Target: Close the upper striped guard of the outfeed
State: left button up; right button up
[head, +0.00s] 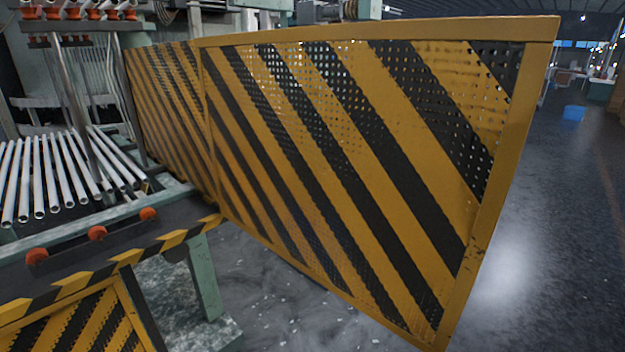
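The upper striped guard (345,185) is a large perforated panel with yellow and black diagonal stripes in a yellow frame. It fills the middle and right of the head view and stands swung out from the outfeed, its free edge nearest me at the right. Its far upright edge meets another striped panel (165,115) running back along the machine. Neither of my grippers is in view.
A lower striped panel (95,325) stands at the bottom left under a striped rail (160,243). The grey floor (555,240) to the right is clear; a blue box (573,113) lies far off.

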aim_at(408, 220)
jog(key=l+u, duration=0.35)
jog(key=l, duration=0.3)
jog(key=l+u, duration=0.4)
jog(key=l, duration=0.25)
jog(key=k+l+u, duration=0.2)
jog(key=l+u, duration=0.15)
jog(key=l, duration=0.3)
jog(key=i+l+u, duration=0.55)
jog(key=l, duration=0.15)
jog(key=l+u, duration=0.3)
jog(key=i+l, duration=0.05)
jog(key=l, duration=0.05)
